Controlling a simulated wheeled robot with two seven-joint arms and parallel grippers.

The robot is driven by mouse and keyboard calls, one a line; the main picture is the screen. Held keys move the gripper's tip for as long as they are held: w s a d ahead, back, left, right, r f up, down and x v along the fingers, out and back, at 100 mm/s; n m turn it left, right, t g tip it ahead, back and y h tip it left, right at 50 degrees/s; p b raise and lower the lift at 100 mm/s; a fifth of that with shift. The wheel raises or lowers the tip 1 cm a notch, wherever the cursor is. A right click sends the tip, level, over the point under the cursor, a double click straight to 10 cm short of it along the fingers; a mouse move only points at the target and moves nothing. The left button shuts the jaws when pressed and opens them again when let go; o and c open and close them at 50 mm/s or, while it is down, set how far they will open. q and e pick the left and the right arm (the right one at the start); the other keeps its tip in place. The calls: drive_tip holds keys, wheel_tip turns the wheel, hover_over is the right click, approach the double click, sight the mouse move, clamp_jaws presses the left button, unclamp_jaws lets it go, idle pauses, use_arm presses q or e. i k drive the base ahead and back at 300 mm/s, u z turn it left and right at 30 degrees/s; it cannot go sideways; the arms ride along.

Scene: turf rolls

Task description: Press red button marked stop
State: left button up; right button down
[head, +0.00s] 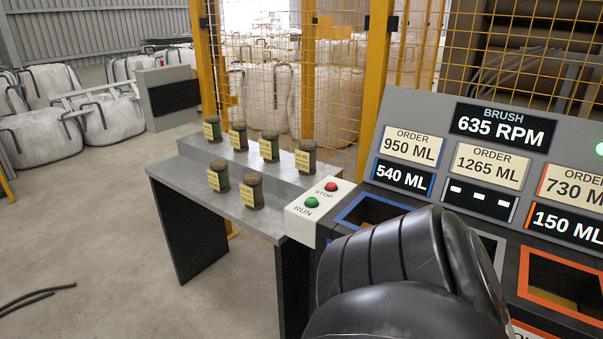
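The red button (331,187) marked STOP sits on a small white control box (300,223) at the right end of the grey table. A green button (312,203) marked RUN is on the same box, nearer and to the left of the red one. Both buttons are uncovered, with nothing touching them. A large black segmented arm part of mine fills the lower middle of the view, in front of and to the right of the box. Neither of my grippers shows, so their opening cannot be seen.
A sloped panel (392,115) with order and brush displays stands at right, above blue- and orange-rimmed openings. Yellow mesh fencing (377,75) and white bulk bags are behind.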

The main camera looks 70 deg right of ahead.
sight(332, 186)
drive_tip(key=z, duration=1.1)
drive_tip(key=i, duration=1.4)
drive_tip(key=z, duration=1.4)
